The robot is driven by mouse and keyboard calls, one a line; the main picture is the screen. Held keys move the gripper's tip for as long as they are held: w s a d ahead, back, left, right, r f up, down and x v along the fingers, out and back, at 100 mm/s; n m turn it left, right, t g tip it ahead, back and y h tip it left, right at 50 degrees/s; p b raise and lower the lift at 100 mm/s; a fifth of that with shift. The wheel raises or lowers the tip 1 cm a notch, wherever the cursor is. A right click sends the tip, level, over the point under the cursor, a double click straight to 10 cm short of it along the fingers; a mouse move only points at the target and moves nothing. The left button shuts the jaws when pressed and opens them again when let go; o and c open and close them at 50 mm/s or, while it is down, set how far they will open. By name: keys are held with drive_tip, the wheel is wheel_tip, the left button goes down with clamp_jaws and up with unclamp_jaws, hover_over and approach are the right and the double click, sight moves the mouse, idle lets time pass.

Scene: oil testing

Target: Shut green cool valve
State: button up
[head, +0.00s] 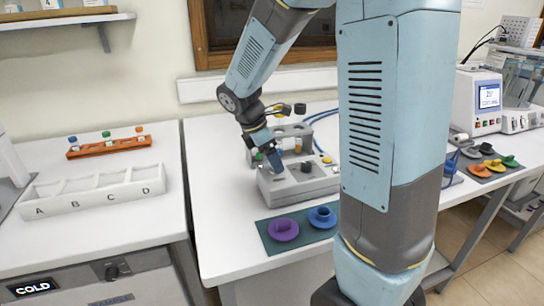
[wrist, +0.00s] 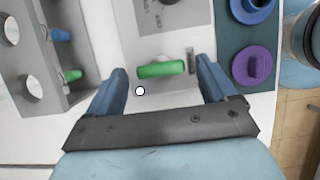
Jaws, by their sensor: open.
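In the wrist view, a green valve handle (wrist: 162,69) lies crosswise on the light top of the grey machine (wrist: 147,45). My gripper (wrist: 162,79) is open, with one blue finger on each side of the handle. The fingers look apart from it; their height above it is hard to tell. In the head view, my gripper (head: 272,158) is low at the left end of the machine (head: 300,188). Only a small bit of green shows beside it there, and the handle is mostly hidden.
A grey rack with holes (wrist: 50,100) and blue and green parts stands close on the left in the wrist view. A dark green mat (head: 303,238) with a purple cap (head: 283,229) and a blue cap (head: 322,217) lies in front of the machine.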

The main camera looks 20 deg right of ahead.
drive_tip(key=shift+d, duration=0.1)
drive_tip(key=c, duration=1.1)
drive_tip(key=shift+o, duration=0.2)
drive_tip(key=shift+m, duration=0.4)
drive_tip(key=m, duration=0.1)
drive_tip(key=m+g, duration=0.1)
drive_tip(key=m, duration=0.1)
drive_tip(key=shift+w, duration=0.25)
drive_tip(key=m+g, duration=0.1)
drive_tip(key=m, duration=0.1)
drive_tip(key=m+g+y, duration=0.1)
drive_tip(key=m, duration=0.2)
drive_tip(key=shift+w+d+m, duration=0.1)
drive_tip(key=shift+w+m, duration=0.1)
drive_tip(key=shift+m, duration=0.1)
drive_tip(key=m+y, duration=0.1)
drive_tip(key=m, duration=0.1)
drive_tip(key=m+g, duration=0.1)
drive_tip(key=m, duration=0.1)
drive_tip(key=shift+w+d+y, duration=0.1)
drive_tip(key=shift+d+y, duration=0.05)
drive_tip(key=shift+y, duration=0.25)
drive_tip(key=shift+d+m+y, duration=0.2)
drive_tip(key=shift+m+y, duration=0.6)
drive_tip(key=shift+m, duration=1.4)
